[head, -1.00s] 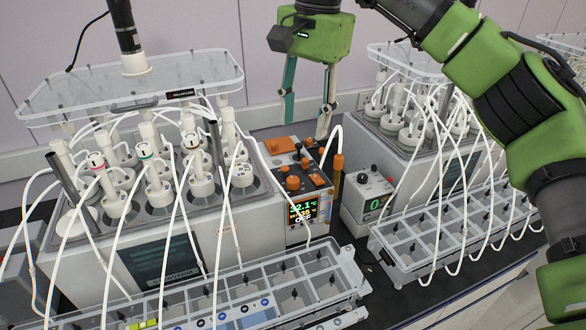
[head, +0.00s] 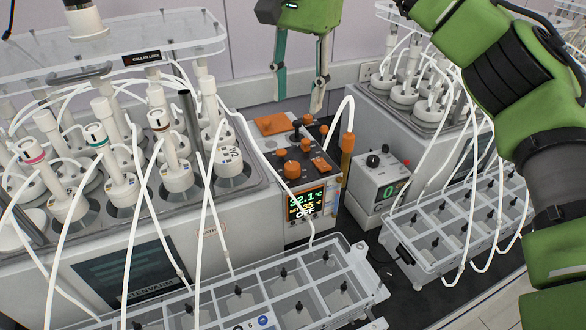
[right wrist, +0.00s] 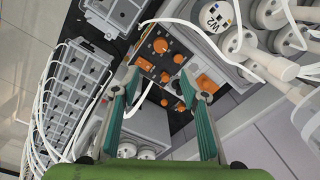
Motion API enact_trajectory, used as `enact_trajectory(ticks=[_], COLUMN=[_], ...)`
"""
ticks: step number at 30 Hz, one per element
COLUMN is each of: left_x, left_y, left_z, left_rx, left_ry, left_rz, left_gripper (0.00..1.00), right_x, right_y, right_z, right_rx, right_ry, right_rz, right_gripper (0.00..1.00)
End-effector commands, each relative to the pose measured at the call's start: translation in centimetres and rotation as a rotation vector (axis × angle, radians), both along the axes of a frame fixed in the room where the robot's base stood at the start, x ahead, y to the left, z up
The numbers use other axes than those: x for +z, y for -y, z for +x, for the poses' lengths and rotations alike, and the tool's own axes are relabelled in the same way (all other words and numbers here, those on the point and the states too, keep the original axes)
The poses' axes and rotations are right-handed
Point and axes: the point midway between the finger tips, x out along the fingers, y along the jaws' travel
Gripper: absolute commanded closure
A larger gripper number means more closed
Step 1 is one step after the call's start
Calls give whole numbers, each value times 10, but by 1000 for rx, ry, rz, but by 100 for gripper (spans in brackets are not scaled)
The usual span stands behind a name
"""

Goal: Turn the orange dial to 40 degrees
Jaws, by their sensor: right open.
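The control unit (head: 306,225) has several orange knobs on its sloped top, the largest orange dial (head: 291,169) nearest its front edge. The front display (head: 306,203) reads 32.1 °C, with what looks like 35 below it and OFF at the bottom. My right gripper (head: 299,100) is open and empty, pointing down above and behind the control unit. In the right wrist view, the orange knobs (right wrist: 160,46) lie beyond and between the spread fingertips (right wrist: 159,80), apart from them. My left gripper is not in view.
A reactor bath with white-capped bottles (head: 120,170) and looping tubes stands left of the unit. A white tube arches beside an orange post (head: 347,150) at the unit's right. A grey box with a black knob (head: 373,160) and segmented trays (head: 290,290) stand nearby.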

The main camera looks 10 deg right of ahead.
Motion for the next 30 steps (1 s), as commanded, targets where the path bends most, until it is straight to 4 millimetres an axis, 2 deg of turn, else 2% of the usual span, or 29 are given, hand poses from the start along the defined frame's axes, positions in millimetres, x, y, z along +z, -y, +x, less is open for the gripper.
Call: enact_trajectory(ticks=[1, 3, 8, 13, 24, 30], left_x=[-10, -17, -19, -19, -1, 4], left_y=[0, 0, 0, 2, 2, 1], left_z=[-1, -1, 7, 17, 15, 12], left_rx=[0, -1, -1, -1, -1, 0], left_ry=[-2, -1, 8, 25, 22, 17], left_rz=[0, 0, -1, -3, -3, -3], left_gripper=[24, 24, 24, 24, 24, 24], right_x=[-10, -17, -25, -50, -123, -148], right_y=[0, 0, -1, -1, -4, -5], right_z=[0, 0, 0, 1, 4, 5], right_rx=[0, 0, 1, 2, 0, -1], right_ry=[0, 0, -3, -6, -4, -2], right_rz=[0, 0, 0, 1, -1, -1], right_gripper=[59, 59, 59, 59, 59, 59])
